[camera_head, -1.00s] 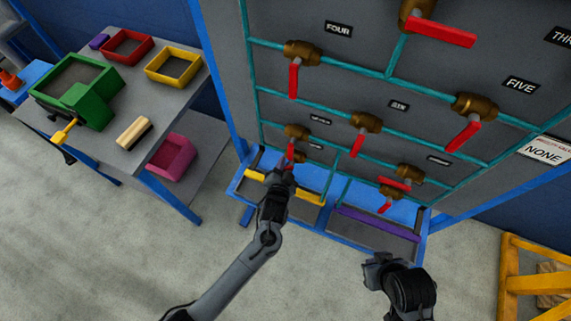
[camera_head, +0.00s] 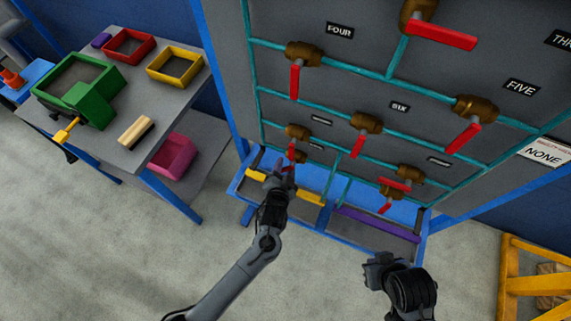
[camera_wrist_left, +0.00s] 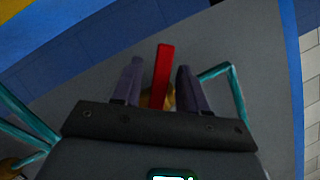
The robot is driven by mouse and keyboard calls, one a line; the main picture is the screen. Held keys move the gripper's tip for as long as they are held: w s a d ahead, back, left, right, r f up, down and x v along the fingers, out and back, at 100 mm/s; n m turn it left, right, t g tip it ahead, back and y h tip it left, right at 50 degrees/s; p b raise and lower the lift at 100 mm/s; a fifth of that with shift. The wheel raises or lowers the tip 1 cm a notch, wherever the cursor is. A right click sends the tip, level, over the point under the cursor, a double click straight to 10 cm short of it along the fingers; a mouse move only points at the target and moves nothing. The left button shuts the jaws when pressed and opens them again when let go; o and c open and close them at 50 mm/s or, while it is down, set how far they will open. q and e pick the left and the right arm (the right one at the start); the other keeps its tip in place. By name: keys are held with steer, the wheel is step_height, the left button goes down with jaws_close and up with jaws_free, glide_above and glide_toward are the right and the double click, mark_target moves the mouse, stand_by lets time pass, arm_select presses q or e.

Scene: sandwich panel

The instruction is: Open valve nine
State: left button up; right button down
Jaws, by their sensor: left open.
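The valve panel (camera_head: 350,70) carries several brass valves with red handles on teal pipes. My left gripper (camera_head: 281,172) is at the panel's lower left, just below a brass valve (camera_head: 297,131) with a hanging red handle (camera_head: 291,151). I cannot read which label is nine. My right gripper (camera_head: 378,268) is low in front of the panel; its jaws are unclear.
Labels FOUR (camera_head: 339,30), SIX (camera_head: 400,107) and FIVE (camera_head: 520,87) are readable. A table (camera_head: 190,100) with coloured boxes stands at the left. A yellow crate (camera_head: 525,285) stands at the lower right. The blue frame (camera_head: 335,237) borders the panel's bottom.

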arm_select(q)
steer(key=p+v, duration=0.1)
steer(key=v, duration=0.8)
steer(key=shift+s, duration=0.15)
steer(key=shift+c, duration=0.4)
